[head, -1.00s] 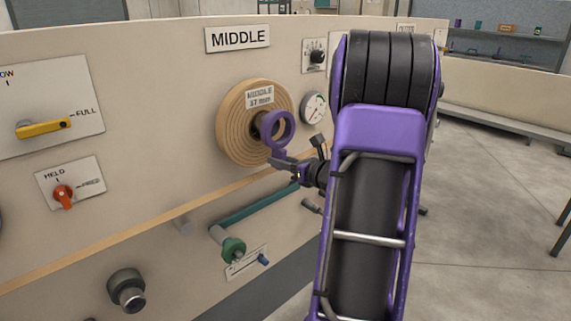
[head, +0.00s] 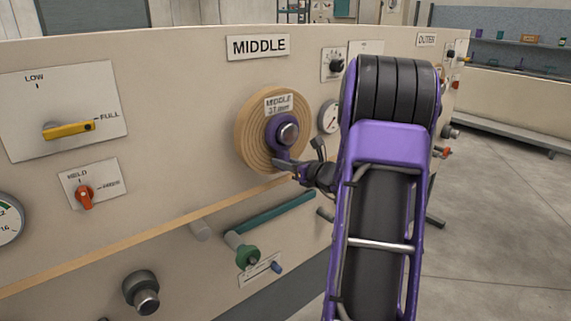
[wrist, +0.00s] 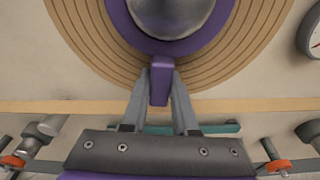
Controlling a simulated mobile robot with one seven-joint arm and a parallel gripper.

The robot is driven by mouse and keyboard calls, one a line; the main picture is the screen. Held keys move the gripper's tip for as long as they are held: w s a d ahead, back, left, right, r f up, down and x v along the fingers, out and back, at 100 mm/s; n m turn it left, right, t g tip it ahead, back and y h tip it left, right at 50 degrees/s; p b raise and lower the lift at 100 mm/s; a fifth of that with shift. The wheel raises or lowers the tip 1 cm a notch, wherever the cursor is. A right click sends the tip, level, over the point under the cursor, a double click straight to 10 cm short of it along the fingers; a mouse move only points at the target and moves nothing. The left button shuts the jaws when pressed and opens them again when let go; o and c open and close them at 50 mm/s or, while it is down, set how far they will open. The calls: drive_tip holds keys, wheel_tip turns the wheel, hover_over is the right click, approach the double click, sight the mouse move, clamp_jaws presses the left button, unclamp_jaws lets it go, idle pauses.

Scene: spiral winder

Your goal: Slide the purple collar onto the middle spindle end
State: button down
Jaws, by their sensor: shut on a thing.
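The purple collar (head: 272,137) is a ring with a short tab. It sits around the metal middle spindle end (head: 288,133), at the centre of the ringed tan disc (head: 249,150) below the MIDDLE sign. In the wrist view the collar (wrist: 122,25) surrounds the rounded grey spindle end (wrist: 172,14), whose top is cut off by the frame. My gripper (head: 283,166) is shut on the collar's tab from below. In the wrist view my gripper's two fingers (wrist: 160,85) pinch the tab. How deep the collar sits along the spindle I cannot tell.
A gauge (head: 328,117) is right of the disc. A wooden rail (head: 150,239) runs below it. A green-handled crank (head: 247,257) and a dark knob (head: 141,292) stick out lower down. A yellow lever (head: 69,130) and an orange switch (head: 84,197) are at the left.

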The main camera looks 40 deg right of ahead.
drive_tip(key=shift+c, duration=0.8)
unclamp_jaws()
drive_tip(key=shift+s, duration=0.1)
drive_tip(key=s, duration=0.7)
drive_tip(key=shift+s+d, duration=0.35)
drive_tip(key=shift+s, duration=0.05)
drive_tip(key=shift+a, duration=0.1)
idle(0.6)
